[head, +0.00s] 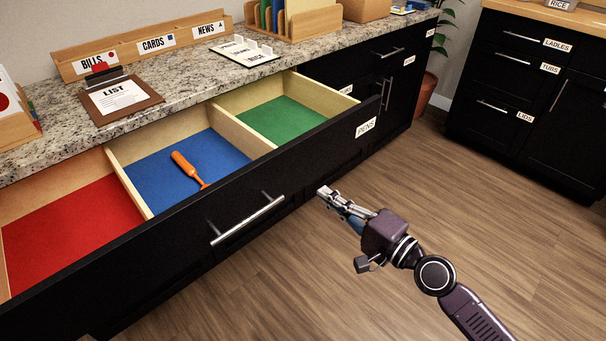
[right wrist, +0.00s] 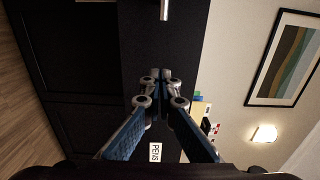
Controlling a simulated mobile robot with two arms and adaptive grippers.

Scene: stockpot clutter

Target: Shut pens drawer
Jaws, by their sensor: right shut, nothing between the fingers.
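The pens drawer (head: 300,152) is pulled wide open under the granite counter in the head view. Its black front carries a PENS label (head: 366,127) at the right end and a silver bar handle (head: 247,220) near the middle. Inside are red, blue and green sections. An orange tool (head: 188,170) lies in the blue section. My right gripper (head: 323,191) is shut and empty, in front of the drawer front, to the right of the handle. In the right wrist view its fingertips (right wrist: 160,75) are together before the black front, with the PENS label (right wrist: 155,153) below. My left gripper is not in view.
Another black cabinet (head: 530,90) stands at the right. The wood floor (head: 430,180) between the cabinets is clear.

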